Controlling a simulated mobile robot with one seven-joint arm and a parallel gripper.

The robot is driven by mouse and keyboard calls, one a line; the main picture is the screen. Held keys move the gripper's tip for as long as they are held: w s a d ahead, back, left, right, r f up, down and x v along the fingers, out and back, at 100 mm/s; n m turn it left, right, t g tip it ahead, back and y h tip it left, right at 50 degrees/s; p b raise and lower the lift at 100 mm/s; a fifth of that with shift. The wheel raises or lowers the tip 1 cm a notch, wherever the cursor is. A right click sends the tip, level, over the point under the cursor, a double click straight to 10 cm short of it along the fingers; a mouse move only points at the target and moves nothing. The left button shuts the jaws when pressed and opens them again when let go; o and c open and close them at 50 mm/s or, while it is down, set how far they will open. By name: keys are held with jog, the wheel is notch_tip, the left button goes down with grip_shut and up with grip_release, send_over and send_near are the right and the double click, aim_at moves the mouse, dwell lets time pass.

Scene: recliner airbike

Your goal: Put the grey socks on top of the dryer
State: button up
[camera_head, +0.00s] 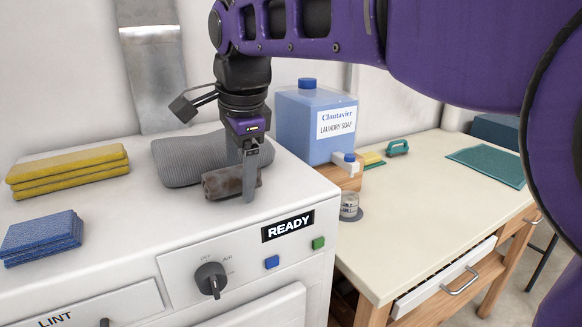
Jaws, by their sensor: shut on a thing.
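The grey socks (217,184) are a brownish-grey roll at the front of the dryer's white top (110,205). My gripper (250,185) points down from above and is shut on the right part of the roll. One finger shows in front of it; the other is mostly hidden. The roll is on the dryer top or very close above it; I cannot tell which. A larger grey ribbed cloth bundle (180,160) lies right behind the roll.
Folded yellow cloths (68,170) and blue cloths (42,236) lie left on the dryer. A blue laundry soap container (305,125) stands right of my gripper. A cream table (430,215) adjoins on the right. The dryer top's front middle is clear.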

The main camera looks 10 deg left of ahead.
jog(key=o, duration=1.2)
jog(key=shift+f, duration=0.1)
jog(key=shift+o, duration=0.2)
jog(key=p+v, duration=0.3)
jog(key=v, duration=0.9)
